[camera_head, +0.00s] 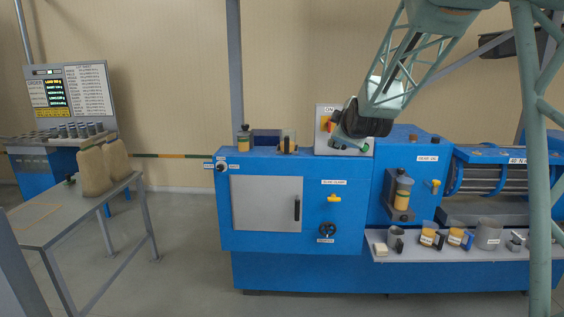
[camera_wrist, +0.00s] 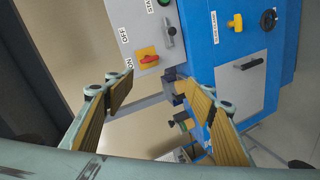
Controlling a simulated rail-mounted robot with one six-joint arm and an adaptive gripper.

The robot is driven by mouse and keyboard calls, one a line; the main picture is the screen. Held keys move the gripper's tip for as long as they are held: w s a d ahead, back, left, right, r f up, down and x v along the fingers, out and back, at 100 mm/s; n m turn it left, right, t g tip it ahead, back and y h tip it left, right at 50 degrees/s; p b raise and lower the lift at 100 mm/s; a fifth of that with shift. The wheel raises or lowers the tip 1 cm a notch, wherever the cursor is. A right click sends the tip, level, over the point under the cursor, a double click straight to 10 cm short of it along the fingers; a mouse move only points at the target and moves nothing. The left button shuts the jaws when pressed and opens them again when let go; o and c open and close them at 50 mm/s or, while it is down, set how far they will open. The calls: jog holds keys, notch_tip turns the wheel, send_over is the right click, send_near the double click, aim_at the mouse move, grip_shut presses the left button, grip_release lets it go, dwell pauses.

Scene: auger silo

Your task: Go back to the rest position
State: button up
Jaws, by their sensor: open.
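My gripper (camera_head: 349,143) hangs at the end of my raised arm, in front of the grey switch panel (camera_head: 323,109) on top of the blue machine (camera_head: 275,246). In the wrist view my gripper (camera_wrist: 162,92) shows two spread fingers with ribbed tan pads and nothing between them. Beyond the fingertips, the wrist view shows the panel's red and yellow ON/OFF switch (camera_wrist: 148,57) and a grey lever (camera_wrist: 170,36). The switch (camera_head: 326,123) is partly hidden by my gripper in the head view. I cannot tell the exact gap between fingers and panel.
A grey shelf (camera_head: 410,252) at the machine's front holds several cups and small items. A jar (camera_head: 243,138) and small containers stand on the machine top. Two sacks (camera_head: 93,172) stand on a table (camera_head: 60,226) at left. The floor (camera_head: 185,255) between table and machine is clear.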

jog(key=s+f+m+g, duration=0.3)
jog(key=s+m, duration=0.1)
jog(key=s, duration=1.9)
jog(key=s+f+m+g, duration=0.2)
jog(key=s+m+g, duration=0.2)
jog(key=s, duration=1.9)
jog(key=s+d+f+m+g, duration=0.1)
jog(key=s+f+m+g, duration=0.2)
jog(key=s, duration=2.1)
jog(key=shift+f+m, duration=0.3)
jog(key=shift+m, duration=0.8)
jog(key=shift+d, duration=0.1)
